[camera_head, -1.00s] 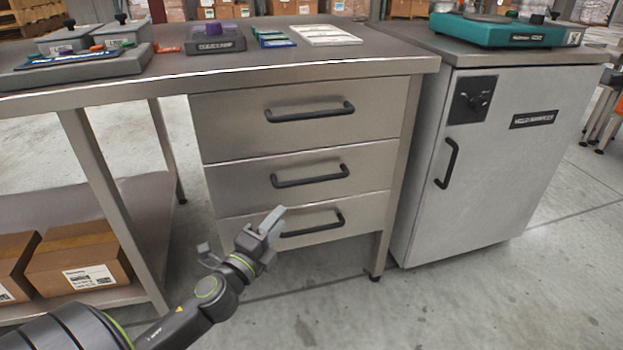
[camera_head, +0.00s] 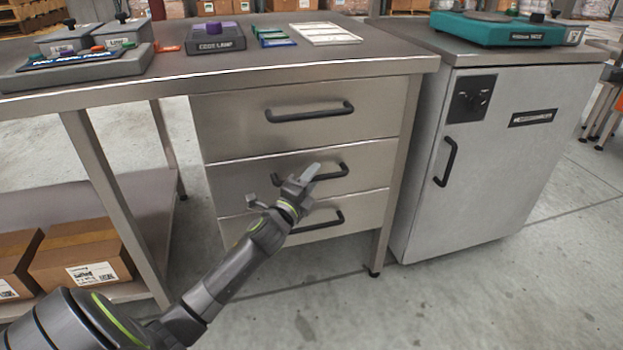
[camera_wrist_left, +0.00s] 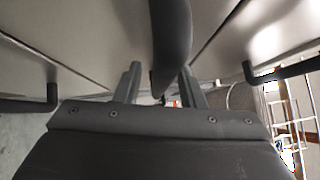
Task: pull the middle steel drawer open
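The middle steel drawer (camera_head: 235,182) sits flush in the steel bench, between the top and bottom drawers. Its black bar handle (camera_head: 338,174) is partly hidden behind my left gripper (camera_head: 296,180). In the left wrist view the dark handle bar (camera_wrist_left: 172,45) runs down between the two fingers of my left gripper (camera_wrist_left: 160,82). The fingers stand apart, one to each side of the bar, with gaps showing, so the gripper is open around it. My right gripper is in neither view.
The top drawer handle (camera_head: 310,112) and the bottom drawer handle (camera_head: 318,224) lie just above and below. A grey cabinet (camera_head: 480,190) stands to the right. Cardboard boxes (camera_head: 80,258) rest on the low shelf at left. The floor in front of the drawers is clear.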

